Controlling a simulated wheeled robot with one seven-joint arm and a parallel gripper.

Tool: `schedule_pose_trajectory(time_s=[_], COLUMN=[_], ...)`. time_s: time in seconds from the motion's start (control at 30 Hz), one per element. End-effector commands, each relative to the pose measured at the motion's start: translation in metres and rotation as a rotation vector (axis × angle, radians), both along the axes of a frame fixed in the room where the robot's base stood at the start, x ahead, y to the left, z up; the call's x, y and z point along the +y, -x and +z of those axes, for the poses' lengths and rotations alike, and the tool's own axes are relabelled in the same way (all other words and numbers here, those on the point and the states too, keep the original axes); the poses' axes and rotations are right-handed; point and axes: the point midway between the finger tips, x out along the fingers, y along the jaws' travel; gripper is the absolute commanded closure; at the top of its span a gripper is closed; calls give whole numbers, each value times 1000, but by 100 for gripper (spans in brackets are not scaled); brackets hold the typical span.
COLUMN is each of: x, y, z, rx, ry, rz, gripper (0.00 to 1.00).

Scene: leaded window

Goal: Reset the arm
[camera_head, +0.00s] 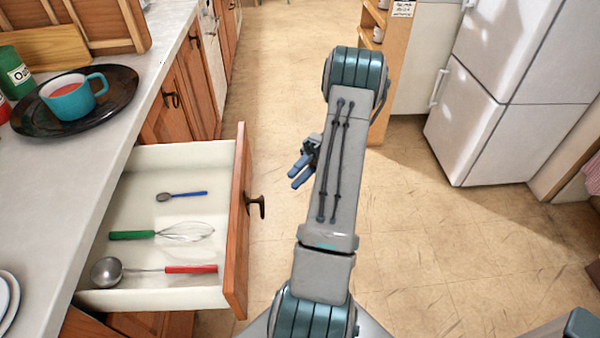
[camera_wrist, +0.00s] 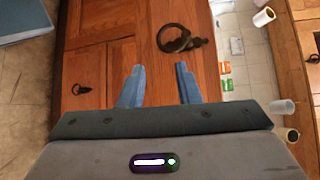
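My gripper (camera_head: 303,165) is left of my arm in the head view, over the open floor to the right of the open drawer (camera_head: 210,153). In the wrist view its two blue fingers (camera_wrist: 158,88) stand apart with nothing between them, so it is open and empty. The arm reaches forward from my base and bends at the elbow; part of the wrist is hidden behind the forearm. The wrist view faces a wooden cabinet front (camera_wrist: 105,50) with a dark ring handle (camera_wrist: 176,42). The fingers look apart from it.
The drawer holds a blue spoon (camera_head: 182,195), a green-handled whisk (camera_head: 165,234) and a red-handled ladle (camera_head: 150,269). A teal mug (camera_head: 70,100) stands on a black plate (camera_head: 120,88) on the counter. A white fridge (camera_head: 500,90) stands right. The floor (camera_head: 440,240) is clear.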

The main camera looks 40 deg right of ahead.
Motion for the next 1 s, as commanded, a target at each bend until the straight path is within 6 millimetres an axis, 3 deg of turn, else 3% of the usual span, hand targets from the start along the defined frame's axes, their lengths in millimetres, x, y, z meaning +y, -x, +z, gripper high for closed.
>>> schedule_pose_trajectory(time_s=[0.73, 0.87, 1.0], x=[-5, 4, 25], y=[-1, -5, -11], z=[4, 23, 59], rx=[3, 18, 53], ry=[6, 56, 172], rz=[3, 29, 80], gripper=[70, 70, 70])
